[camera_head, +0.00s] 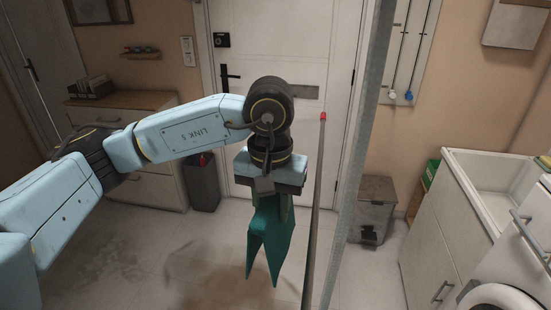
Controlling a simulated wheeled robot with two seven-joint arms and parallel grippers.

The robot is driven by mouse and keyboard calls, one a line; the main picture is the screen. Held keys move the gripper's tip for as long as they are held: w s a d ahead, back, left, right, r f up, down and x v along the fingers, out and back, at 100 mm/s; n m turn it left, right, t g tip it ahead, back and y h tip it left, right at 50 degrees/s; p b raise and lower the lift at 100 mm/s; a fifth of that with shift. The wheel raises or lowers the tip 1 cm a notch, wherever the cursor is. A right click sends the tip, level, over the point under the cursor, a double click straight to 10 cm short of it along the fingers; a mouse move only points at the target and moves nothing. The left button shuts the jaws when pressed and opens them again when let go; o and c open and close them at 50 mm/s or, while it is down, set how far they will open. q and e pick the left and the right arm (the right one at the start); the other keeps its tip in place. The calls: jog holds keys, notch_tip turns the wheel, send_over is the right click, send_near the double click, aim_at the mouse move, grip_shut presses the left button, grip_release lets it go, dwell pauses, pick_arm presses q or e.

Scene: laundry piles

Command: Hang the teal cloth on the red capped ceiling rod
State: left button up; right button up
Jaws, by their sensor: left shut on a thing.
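The teal cloth (272,240) hangs down in folds from my left gripper (271,193), which is shut on its top. The cloth's lower ends hang free above the floor. The rod (317,190) with a red cap (323,116) at its end lies just right of the cloth and the gripper. A narrow gap shows between cloth and rod in this view; their difference in depth is hard to tell. My right gripper is not in view.
A grey metal post (362,130) runs top to bottom right of the rod. A white door (270,50) stands behind. A bin (374,205), a sink (490,180) and a washing machine (500,296) are at the right. A drawer cabinet (130,130) stands at the left.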

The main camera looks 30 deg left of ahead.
pick_arm(q)
jog(key=shift+n, duration=0.6)
jog(key=r, duration=0.2)
jog(key=s+r+p, duration=0.1)
jog(key=r, duration=0.1)
jog(key=s+r, duration=0.1)
jog(key=r, duration=0.2)
jog(key=shift+s+a+p, duration=0.15)
jog(key=shift+s+p, duration=0.05)
jog(key=shift+p, duration=0.2)
jog(key=shift+r, duration=0.1)
jog(key=shift+w+d, duration=0.2)
jog(key=shift+d, duration=0.3)
jog(key=shift+d+p, duration=0.9)
jog(key=shift+d, duration=0.4)
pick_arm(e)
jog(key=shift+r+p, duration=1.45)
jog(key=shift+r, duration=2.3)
pick_arm(q)
jog(key=b, duration=0.4)
send_over(312, 247)
notch_tip(312, 247, down, 3)
jog(key=shift+f, duration=0.1)
notch_tip(312, 247, down, 11)
jog(key=b, duration=1.1)
jog(key=shift+f, duration=0.1)
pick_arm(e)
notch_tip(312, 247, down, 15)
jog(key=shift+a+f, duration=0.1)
